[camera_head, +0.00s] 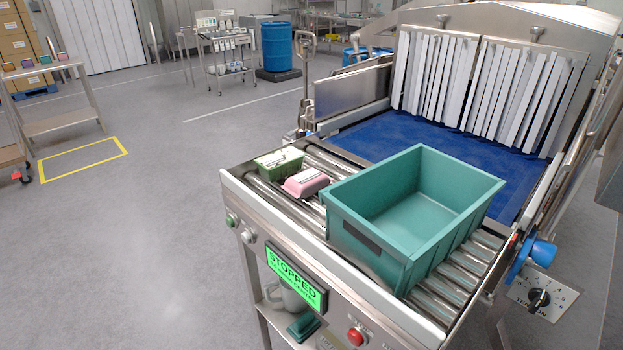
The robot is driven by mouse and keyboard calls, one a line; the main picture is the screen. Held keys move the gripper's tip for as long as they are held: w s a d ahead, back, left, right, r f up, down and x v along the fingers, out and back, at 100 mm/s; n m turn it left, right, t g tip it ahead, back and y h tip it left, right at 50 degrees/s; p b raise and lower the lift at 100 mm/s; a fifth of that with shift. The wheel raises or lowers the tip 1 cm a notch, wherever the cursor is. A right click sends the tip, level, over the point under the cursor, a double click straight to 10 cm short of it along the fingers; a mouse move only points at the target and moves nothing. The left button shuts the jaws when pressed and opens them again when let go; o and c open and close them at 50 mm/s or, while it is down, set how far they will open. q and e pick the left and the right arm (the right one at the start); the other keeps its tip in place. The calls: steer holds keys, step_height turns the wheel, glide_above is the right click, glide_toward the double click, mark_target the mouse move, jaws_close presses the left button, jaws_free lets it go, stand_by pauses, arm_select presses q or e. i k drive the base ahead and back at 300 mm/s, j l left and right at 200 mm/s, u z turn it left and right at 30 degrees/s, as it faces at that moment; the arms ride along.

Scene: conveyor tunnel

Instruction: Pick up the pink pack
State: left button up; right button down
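The pink pack (306,182) lies on the metal rollers (268,192) near the left end of the conveyor. It is a small box with a pale label on top. A green pack (279,162) lies just behind it to the left, very close to it. A large empty teal crate (368,238) stands on the rollers to the right of the pink pack, close to it. Neither of my grippers is in view.
A blue belt (395,140) leads back to white strip curtains (437,80). The front panel has a green "STOPPED" display (296,281) and a red button (356,337). A blue knob (543,252) sits at the right.

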mark_target(305, 184)
steer(key=i+j+z, duration=0.1)
steer(key=j+z, duration=0.3)
steer(key=j, duration=0.25)
steer(key=j+z, duration=0.4)
steer(key=j, duration=0.25)
